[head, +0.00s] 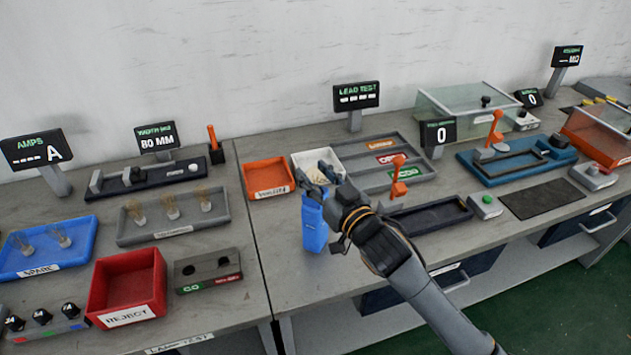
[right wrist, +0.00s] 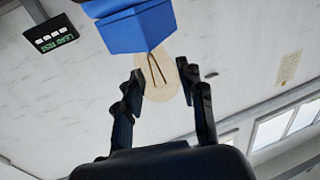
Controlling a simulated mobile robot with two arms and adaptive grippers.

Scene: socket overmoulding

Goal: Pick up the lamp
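In the right wrist view, a clear glass lamp (right wrist: 158,76) with a visible filament sits between the fingers of my right gripper (right wrist: 162,88). Fingers lie against both sides of the glass. The lamp's far end meets a blue block (right wrist: 138,27); I cannot tell whether they are joined. In the head view, the blue block (head: 315,222) shows just below and left of my right gripper (head: 333,190), by the white bin, and the lamp glass is not clearly visible there. My left gripper is in neither view.
A white bin (head: 303,161) with small parts and an orange tray (head: 268,190) lie behind the gripper. A grey sorting tray (head: 345,158) and a dark tray (head: 432,217) are to the right. Other lamps stand in a grey tray (head: 222,217) at left. The front bench strip is clear.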

